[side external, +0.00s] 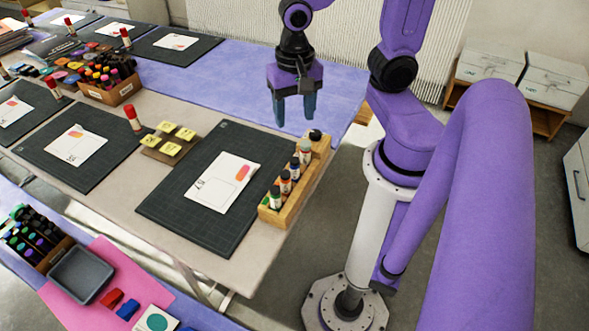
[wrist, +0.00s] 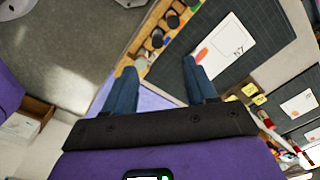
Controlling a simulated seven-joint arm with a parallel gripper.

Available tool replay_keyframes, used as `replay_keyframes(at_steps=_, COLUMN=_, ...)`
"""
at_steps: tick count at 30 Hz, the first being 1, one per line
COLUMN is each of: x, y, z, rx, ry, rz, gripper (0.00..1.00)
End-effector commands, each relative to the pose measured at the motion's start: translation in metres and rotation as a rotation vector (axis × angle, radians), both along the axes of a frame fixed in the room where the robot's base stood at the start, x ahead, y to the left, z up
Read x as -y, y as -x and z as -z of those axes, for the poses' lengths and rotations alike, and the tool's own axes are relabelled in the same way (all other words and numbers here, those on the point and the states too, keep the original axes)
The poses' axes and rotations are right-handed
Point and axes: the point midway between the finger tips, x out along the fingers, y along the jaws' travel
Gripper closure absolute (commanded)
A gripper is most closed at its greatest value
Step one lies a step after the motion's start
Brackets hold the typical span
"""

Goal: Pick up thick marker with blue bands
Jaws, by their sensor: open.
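A light wooden rack (side external: 322,158) stands along the right edge of the nearest dark cutting mat and holds several thick markers upright in a row. One white marker (side external: 295,169) with a dark cap seems to carry a bluish band, but the bands are too small to be sure. My gripper (side external: 294,112) is open and empty, pointing down, above and behind the far end of the rack. In the wrist view the gripper (wrist: 160,65) has its two blue fingers apart, with the rack's end and marker tops just beyond the tips.
The cutting mat (side external: 165,208) left of the rack bears a white card (side external: 222,183). A small board with yellow notes (side external: 172,149) and a red-capped marker (side external: 132,118) stand further left. A box of markers (side external: 110,90) is behind. The purple cloth (side external: 235,85) under my gripper looks clear.

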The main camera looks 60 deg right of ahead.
Motion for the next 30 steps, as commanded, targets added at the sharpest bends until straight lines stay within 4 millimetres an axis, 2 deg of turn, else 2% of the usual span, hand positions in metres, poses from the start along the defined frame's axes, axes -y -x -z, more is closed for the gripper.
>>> replay_keyframes(at_steps=3, x=0.01, y=-0.008, z=0.005, rx=-0.005, ry=0.003, rz=0.255, gripper=0.43)
replay_keyframes(at_steps=9, x=0.018, y=-0.015, z=0.01, rx=-0.006, ry=0.003, rz=0.488, gripper=0.43)
replay_keyframes(at_steps=14, x=0.019, y=-0.016, z=0.019, rx=-0.009, ry=0.006, rz=0.521, gripper=0.43)
replay_keyframes(at_steps=30, x=0.019, y=-0.015, z=0.079, rx=-0.01, ry=0.006, rz=0.515, gripper=0.43)
